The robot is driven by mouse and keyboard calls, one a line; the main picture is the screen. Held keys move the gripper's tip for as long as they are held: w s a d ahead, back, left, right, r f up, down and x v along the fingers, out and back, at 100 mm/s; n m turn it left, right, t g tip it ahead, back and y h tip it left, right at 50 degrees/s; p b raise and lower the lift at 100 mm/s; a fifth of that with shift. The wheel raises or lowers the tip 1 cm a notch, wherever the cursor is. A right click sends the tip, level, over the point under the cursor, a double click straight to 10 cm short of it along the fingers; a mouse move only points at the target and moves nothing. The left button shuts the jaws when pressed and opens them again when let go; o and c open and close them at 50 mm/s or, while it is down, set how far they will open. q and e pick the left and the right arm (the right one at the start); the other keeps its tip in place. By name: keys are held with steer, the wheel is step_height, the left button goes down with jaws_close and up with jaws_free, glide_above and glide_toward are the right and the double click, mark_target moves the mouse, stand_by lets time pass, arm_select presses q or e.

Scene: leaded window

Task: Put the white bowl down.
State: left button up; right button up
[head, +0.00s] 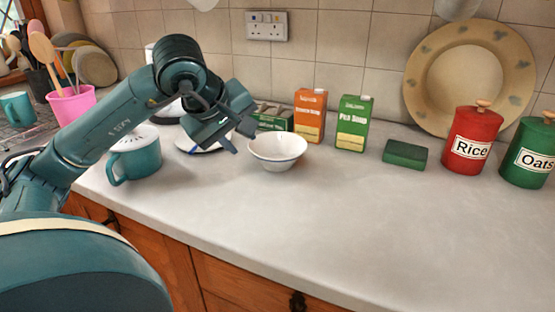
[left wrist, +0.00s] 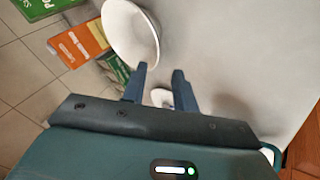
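The white bowl (head: 278,152) sits upright on the grey worktop, in front of the soup cartons. In the left wrist view the bowl (left wrist: 128,32) shows just beyond the fingertips. My left gripper (head: 238,138) is just left of the bowl's rim, with its fingers apart. In the left wrist view the left gripper (left wrist: 160,76) is open, with no bowl rim between its fingers. I cannot tell whether a finger touches the bowl. My right gripper is not in view.
An orange carton (head: 310,115) and a green carton (head: 354,123) stand behind the bowl. A teal cup (head: 134,158) and a plate (head: 205,145) are near my left arm. A green block (head: 405,154) and red canister (head: 471,140) stand right. The front worktop is clear.

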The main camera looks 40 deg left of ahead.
mark_target(253, 151)
arm_select(q)
steer(key=x, duration=0.7)
steer(key=shift+w, duration=0.4)
steer(key=shift+c, duration=0.2)
jaws_close()
